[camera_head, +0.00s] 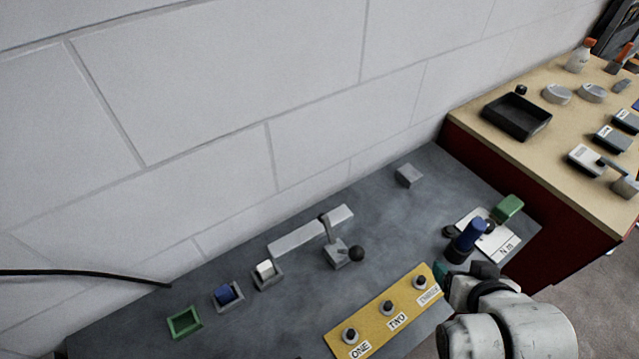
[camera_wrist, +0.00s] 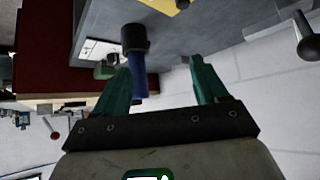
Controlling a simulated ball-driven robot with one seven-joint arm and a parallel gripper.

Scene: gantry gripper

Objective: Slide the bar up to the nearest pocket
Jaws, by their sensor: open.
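A light grey bar (camera_head: 295,238) runs slantwise along the back of the dark grey table. A grey upright piece crosses it, and a grey block with a black ball knob (camera_head: 356,253) stands in front. Left of the bar is a small grey pocket (camera_head: 267,283) with a white block in it. Farther left are another grey pocket (camera_head: 229,301) holding a blue block and an empty-looking green pocket (camera_head: 185,322). My gripper (camera_wrist: 162,78) is open, with teal fingers and nothing between them that I can see gripped. In the head view it is at the right, well away from the bar.
A blue-handled tool (camera_head: 468,238) in a dark holder stands close to my gripper. A yellow panel (camera_head: 385,312) with several knobs lies at the front. A grey block (camera_head: 409,175) sits at the back. A wooden-topped bench (camera_head: 470,115) adjoins the table's right end.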

